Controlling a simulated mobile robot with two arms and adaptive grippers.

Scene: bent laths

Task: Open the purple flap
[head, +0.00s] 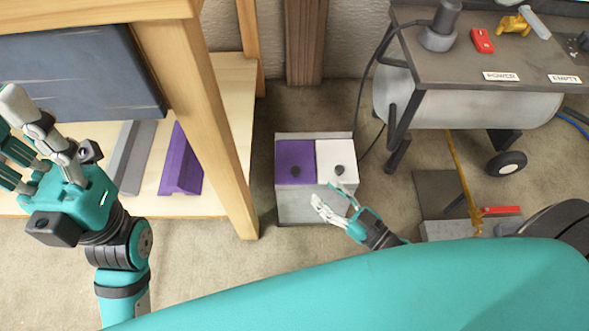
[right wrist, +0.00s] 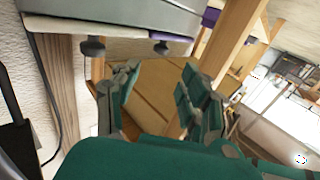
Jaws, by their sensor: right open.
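The purple flap (head: 295,160) lies closed on the left half of the top of a grey bin (head: 305,207), with a dark knob (head: 295,171) on it. A white flap (head: 337,158) with its own knob (head: 339,170) lies beside it. My right gripper (head: 335,203) is open and empty at the bin's front right, below the white flap in the picture. In the right wrist view, both knobs show beyond the open right fingers (right wrist: 157,92), and a purple edge (right wrist: 210,16) shows at the top. My left gripper (head: 22,140) is open and empty at the far left, over the wooden bench.
A wooden bench (head: 190,95) with a purple angled piece (head: 181,165) on its lower shelf stands left of the bin. A compressor cart (head: 465,60) stands at the right, with a dark cable. Carpet is clear in front of the bin.

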